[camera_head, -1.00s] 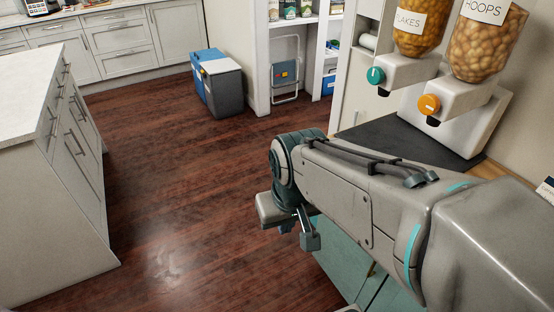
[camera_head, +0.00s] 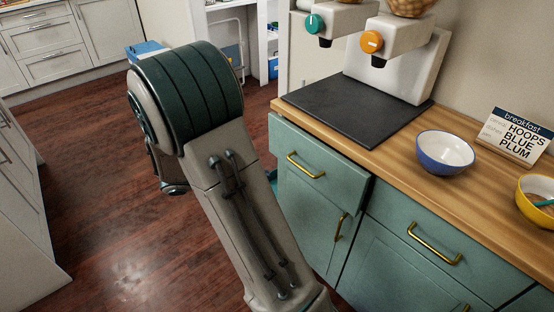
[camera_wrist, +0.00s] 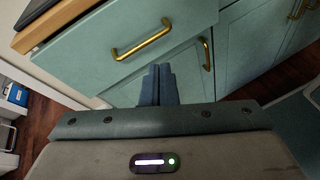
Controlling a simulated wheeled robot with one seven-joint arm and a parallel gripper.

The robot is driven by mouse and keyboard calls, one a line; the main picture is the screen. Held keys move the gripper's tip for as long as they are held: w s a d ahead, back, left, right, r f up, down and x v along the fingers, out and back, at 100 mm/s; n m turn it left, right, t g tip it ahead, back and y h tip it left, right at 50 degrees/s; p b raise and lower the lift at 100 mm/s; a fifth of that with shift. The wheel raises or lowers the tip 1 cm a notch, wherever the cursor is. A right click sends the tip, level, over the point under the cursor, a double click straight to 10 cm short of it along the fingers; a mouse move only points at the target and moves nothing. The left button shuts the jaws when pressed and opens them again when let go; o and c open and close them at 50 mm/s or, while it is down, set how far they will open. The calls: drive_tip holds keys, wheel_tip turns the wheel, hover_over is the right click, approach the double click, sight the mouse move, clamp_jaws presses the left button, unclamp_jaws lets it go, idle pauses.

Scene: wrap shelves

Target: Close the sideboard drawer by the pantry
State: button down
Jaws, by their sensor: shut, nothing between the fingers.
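The sideboard (camera_head: 322,222) is teal with a wooden top. Its left drawer (camera_head: 330,170), on the side toward the pantry, has a brass handle (camera_head: 305,166) and its front stands out from the cabinet, with a dark gap at its right side. In the wrist view the same drawer front (camera_wrist: 85,47) and handle (camera_wrist: 141,43) fill the upper left. My gripper (camera_wrist: 158,72) is shut and empty, its fingertips just below the handle in the picture; I cannot tell whether they touch the drawer. In the head view my arm hides the gripper.
A second teal drawer (camera_head: 432,243) to the right is flush. On the top are a dark mat (camera_head: 350,110), a blue bowl (camera_head: 445,152), a yellow bowl (camera_head: 537,200), a sign (camera_head: 515,137) and cereal dispensers (camera_head: 395,65). Wooden floor is open to the left.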

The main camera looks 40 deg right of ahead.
drive_tip(key=w+f+n+t+h+b, duration=0.35)
drive_tip(key=w+f+n, duration=0.25)
drive_tip(key=w, duration=0.2)
drive_tip(key=b, duration=0.1)
approach(288, 148)
drive_tip(key=shift+h, duration=0.45)
drive_tip(key=d, duration=0.7)
drive_tip(key=shift+f, duration=0.4)
drive_tip(key=shift+w+t, duration=0.1)
drive_tip(key=shift+t, duration=0.25)
